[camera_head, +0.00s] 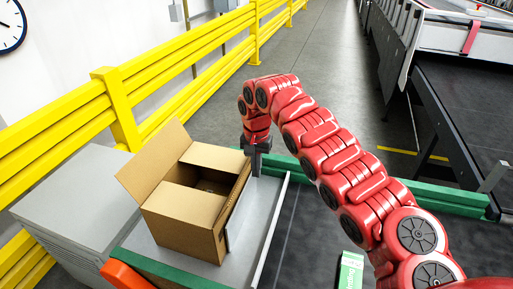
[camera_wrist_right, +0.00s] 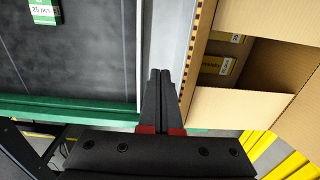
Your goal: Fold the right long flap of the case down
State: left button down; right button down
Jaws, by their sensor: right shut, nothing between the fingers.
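The open brown cardboard case (camera_head: 190,225) stands on a grey surface. Its left long flap (camera_head: 150,162) sticks up and outward. Its near short flap (camera_head: 185,203) and far short flap (camera_head: 215,157) lie folded inward, with a gap between them. The right long flap (camera_head: 238,195) stands steeply at the right side; in the wrist view its corrugated edge (camera_wrist_right: 200,50) shows nearly end-on. My right gripper (camera_head: 254,168) is shut and empty, outside the case near the far end of this flap. In the wrist view its fingertips (camera_wrist_right: 160,73) sit left of the flap's edge, apparently apart from it. My left gripper is out of view.
Inside the case, packs with yellow-edged labels (camera_wrist_right: 212,66) show. A green-and-white pack (camera_head: 350,270) lies on the dark belt to the right. A green rail (camera_head: 440,195) crosses behind. A grey cabinet (camera_head: 75,200) and yellow barrier (camera_head: 125,110) stand left.

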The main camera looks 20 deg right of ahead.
jog(key=a, duration=0.1)
jog(key=w+a+p, duration=0.1)
jog(key=a, duration=0.1)
jog(key=w+a+p, duration=0.1)
jog(key=shift+w+a+r, duration=0.2)
jog(key=shift+w+r, duration=0.05)
jog(key=shift+w+a+f+p, duration=0.2)
jog(key=shift+w+a+p, duration=0.15)
jog(key=shift+p, duration=0.2)
jog(key=shift+f, duration=0.1)
